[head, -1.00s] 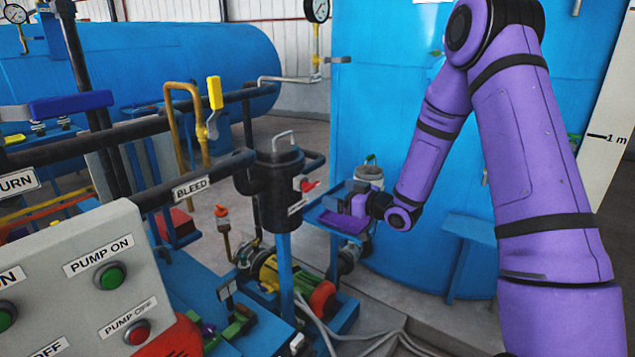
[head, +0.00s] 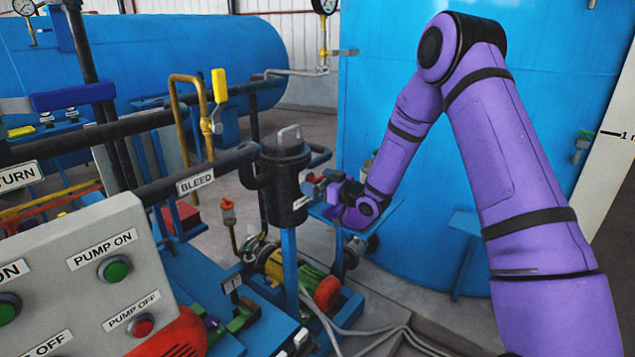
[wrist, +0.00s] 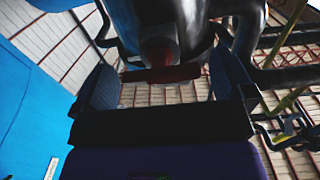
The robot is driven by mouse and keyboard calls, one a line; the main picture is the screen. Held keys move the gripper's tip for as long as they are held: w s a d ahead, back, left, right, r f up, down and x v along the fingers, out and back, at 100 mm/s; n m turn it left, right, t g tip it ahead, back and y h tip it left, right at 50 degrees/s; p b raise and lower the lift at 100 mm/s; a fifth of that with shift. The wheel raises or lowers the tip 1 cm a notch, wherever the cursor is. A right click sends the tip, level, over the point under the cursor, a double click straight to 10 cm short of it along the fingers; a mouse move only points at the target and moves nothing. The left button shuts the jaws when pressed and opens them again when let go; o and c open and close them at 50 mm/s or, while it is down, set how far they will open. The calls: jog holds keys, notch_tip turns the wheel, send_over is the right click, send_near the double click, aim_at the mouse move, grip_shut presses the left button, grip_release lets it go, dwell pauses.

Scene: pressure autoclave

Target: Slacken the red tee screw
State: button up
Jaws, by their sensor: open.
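My gripper (head: 322,188) is right beside the vessel. In the wrist view my gripper (wrist: 166,82) is open, one finger on each side of the crossbar, with gaps showing. I cannot tell how deep the bar sits between the fingers.
Black pipes, one labelled BLEED (head: 195,183), run left from the vessel. A yellow-handled valve (head: 219,87) stands behind them. A grey pump button panel (head: 100,275) is at front left. A blue tank (head: 450,150) stands behind my arm. A pump (head: 290,275) and hoses lie below.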

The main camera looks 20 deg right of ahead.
jog(key=shift+w+a, duration=0.15)
jog(key=shift+w, duration=0.1)
jog(key=c, duration=0.9)
